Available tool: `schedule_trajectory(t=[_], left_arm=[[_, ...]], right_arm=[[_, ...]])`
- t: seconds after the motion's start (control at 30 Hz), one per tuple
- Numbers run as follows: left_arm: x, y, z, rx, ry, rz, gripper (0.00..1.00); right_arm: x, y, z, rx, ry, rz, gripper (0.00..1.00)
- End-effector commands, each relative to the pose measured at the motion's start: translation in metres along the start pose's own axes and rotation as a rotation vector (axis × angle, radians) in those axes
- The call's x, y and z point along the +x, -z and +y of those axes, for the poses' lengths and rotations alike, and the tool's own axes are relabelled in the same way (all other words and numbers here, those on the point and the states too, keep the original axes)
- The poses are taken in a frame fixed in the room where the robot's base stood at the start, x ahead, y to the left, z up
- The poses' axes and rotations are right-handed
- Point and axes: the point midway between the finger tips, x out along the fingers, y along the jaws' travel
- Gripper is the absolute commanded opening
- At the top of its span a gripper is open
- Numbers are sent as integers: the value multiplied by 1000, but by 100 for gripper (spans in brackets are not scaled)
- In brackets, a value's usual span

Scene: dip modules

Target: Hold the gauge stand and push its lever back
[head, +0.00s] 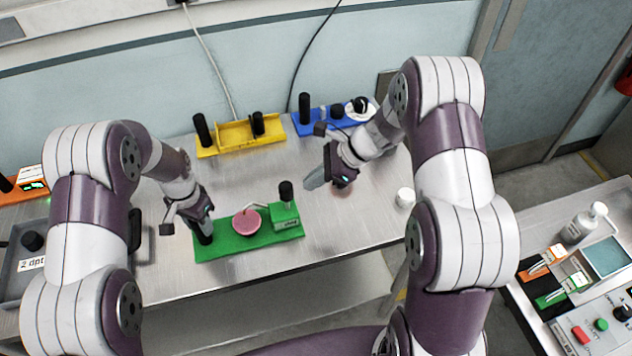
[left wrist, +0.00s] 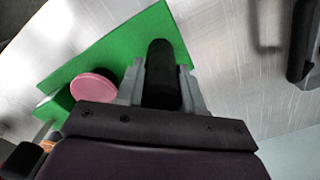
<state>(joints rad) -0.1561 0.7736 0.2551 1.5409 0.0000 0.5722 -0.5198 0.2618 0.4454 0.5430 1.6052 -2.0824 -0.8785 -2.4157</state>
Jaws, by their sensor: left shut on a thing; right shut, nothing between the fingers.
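The green gauge stand (head: 235,248) lies on the metal table, with a black post at its left end, a pink disc (head: 247,221) in the middle and a green block (head: 285,216) at its right end. A lever with a black knob (head: 286,191) stands up from the block. My left gripper (head: 204,228) is shut on the black post, which shows between its fingers in the left wrist view (left wrist: 161,75). My right gripper (head: 316,179) is shut and empty, above the table to the right of the lever and apart from it.
A yellow stand (head: 240,136) and a blue stand (head: 340,122) stand at the back of the table. A small white cup-like object (head: 405,197) is at the right. A grey tray (head: 20,275) is at the left. The table between the green and yellow stands is clear.

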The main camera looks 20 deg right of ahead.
Motion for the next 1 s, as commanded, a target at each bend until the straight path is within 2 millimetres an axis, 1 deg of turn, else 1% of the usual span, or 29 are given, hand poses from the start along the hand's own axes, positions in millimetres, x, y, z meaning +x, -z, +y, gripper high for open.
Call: schedule_trajectory(t=[0.07, 0.1, 0.3, 0.4, 0.5, 0.67, 1.0], left_arm=[[0, 0, 0, 0, 0, 0, 0], [0, 0, 0, 0, 0, 0, 0], [1, 0, 0, 0, 0, 0, 0], [1, 0, 0, 0, 0, 0, 0], [1, 0, 0, 0, 0, -1, 0], [1, 0, 0, 0, 0, -1, 0], [1, 0, 0, 0, 0, -1, 0]], right_arm=[[-13, 14, 0, 3, 4, 0, 0], [-24, 13, -2, -1, 7, -1, 0], [-72, 15, -1, -2, 5, 0, 0], [-90, 16, -1, -1, 4, 0, 0], [-102, 16, -1, -2, 2, 0, 0], [-111, 17, -1, 0, 1, -1, 0], [-111, 16, -1, -1, 1, -1, 0]])
